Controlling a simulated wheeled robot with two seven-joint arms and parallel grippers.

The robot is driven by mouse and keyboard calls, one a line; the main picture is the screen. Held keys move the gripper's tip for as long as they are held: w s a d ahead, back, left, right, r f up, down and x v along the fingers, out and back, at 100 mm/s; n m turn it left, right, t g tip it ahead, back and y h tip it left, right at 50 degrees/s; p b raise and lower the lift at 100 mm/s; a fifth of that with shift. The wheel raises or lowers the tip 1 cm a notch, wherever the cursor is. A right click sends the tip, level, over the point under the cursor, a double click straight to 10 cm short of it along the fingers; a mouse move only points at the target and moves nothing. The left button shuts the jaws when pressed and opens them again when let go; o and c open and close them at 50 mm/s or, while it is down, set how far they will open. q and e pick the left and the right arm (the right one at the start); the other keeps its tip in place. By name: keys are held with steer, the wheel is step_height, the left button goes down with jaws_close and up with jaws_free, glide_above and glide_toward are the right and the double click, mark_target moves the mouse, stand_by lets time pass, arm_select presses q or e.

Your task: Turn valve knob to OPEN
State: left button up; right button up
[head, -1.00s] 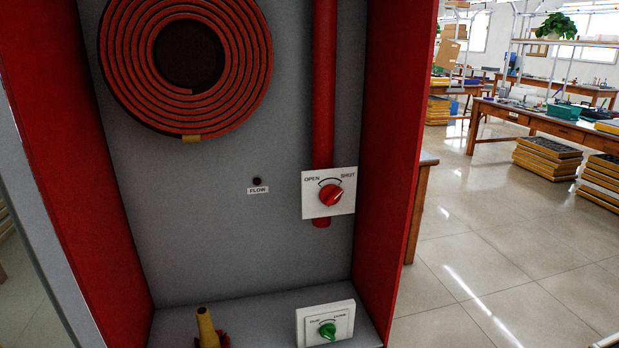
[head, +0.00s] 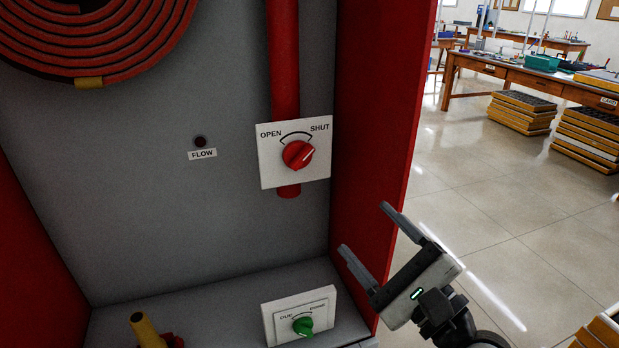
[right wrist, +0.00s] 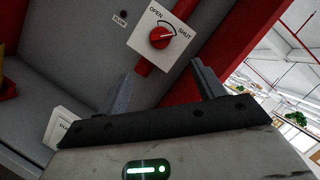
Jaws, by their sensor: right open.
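The red valve knob (head: 298,154) sits on a white plate (head: 265,174) marked OPEN at left and SHUT at right, on a red pipe. Its pale pointer line is turned up and right, toward SHUT. The knob also shows in the right wrist view (right wrist: 159,38), ahead of the fingers. My right gripper (head: 368,240) is open and empty, below and to the right of the knob, near the cabinet's right wall. It is apart from the knob. My left gripper is not in view.
A green knob (head: 303,326) on a white box stands on the cabinet floor. A dark FLOW lamp (head: 200,141) is on the back wall. A coiled red hose (head: 150,45) hangs upper left, and a yellow nozzle (head: 147,330) stands lower left. The red right wall (head: 385,110) bounds the cabinet.

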mark_target(304, 159)
steer(key=p+x, duration=0.1)
steer(key=x, duration=0.9)
steer(key=p+x, duration=0.1)
steer(key=x, duration=0.5)
steer(key=shift+r+p, duration=0.3)
steer(key=shift+p, duration=0.05)
steer(key=c, duration=1)
